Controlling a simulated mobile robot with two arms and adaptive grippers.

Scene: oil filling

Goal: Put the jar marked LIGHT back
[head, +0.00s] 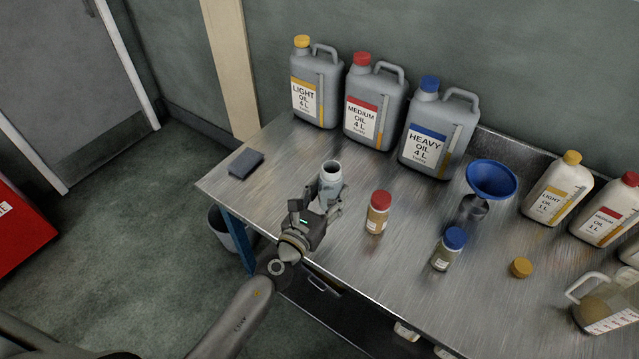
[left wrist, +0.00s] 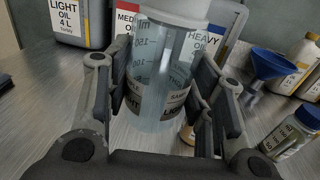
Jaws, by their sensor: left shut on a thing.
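The jar marked LIGHT (head: 331,173) is clear, open at the top and has no cap on. My left gripper (head: 316,208) is shut on it and holds it upright at the left part of the table. In the left wrist view the jar (left wrist: 165,75) stands between the two fingers, with a scale on its wall and part of its label showing. It looks empty. I cannot tell whether its base touches the table. A yellow cap (head: 521,267) lies on the table to the right. My right gripper is not in view.
Jars with a red cap (head: 378,212) and a blue cap (head: 449,248) stand right of the gripper. Large oil cans (head: 376,100) line the back. A blue funnel (head: 492,180), smaller bottles (head: 557,188) and a measuring jug (head: 606,305) are at right. A dark pad (head: 246,163) lies far left.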

